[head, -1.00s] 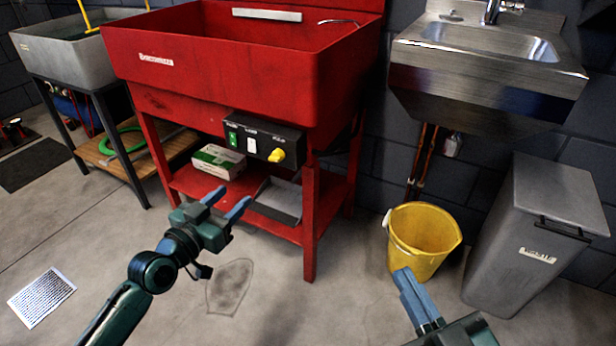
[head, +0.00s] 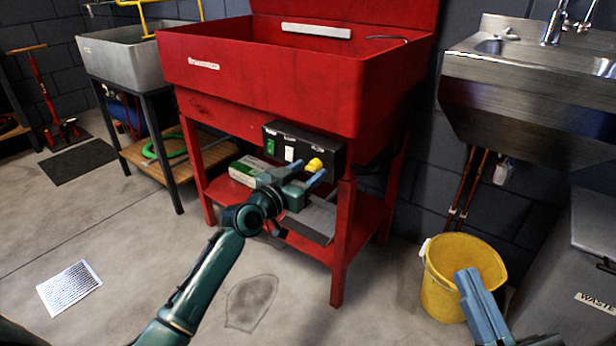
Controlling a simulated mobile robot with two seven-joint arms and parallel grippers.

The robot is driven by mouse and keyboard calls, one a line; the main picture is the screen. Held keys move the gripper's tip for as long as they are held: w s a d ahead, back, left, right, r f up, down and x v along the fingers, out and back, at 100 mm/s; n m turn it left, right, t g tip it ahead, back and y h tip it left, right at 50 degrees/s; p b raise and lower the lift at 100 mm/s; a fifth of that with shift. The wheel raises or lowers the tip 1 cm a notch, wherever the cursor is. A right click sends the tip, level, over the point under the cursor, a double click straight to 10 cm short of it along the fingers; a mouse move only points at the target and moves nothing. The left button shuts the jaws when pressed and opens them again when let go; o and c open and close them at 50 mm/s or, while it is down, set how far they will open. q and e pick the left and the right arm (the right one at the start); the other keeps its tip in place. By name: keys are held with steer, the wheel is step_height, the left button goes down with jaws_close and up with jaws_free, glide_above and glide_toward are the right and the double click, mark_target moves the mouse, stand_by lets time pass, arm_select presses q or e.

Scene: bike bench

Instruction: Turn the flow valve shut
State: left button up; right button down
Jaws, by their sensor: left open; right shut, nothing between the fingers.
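The flow valve looks to be the yellow knob (head: 314,164) on the right end of a black control box (head: 300,147). The box is fixed under the front of the red wash basin (head: 265,75). A green switch and a white switch sit to the knob's left. My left gripper (head: 294,178) is open, its blue fingers pointing up toward the box. One fingertip appears just below the knob; I cannot tell if it touches. My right gripper (head: 470,285) is shut and empty, low at the right, in front of the bucket.
A yellow bucket (head: 445,290) stands on the floor below the steel sink (head: 540,95), beside a grey waste bin (head: 590,250). The red lower shelf (head: 365,212) holds a green and white carton (head: 245,170) and a grey tray. Open floor lies in front.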

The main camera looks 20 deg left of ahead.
arm_select(q)
steer(key=shift+w+d, duration=0.15)
steer(key=shift+w, duration=0.15)
steer(key=shift+c, duration=0.3)
steer(key=c, duration=0.9)
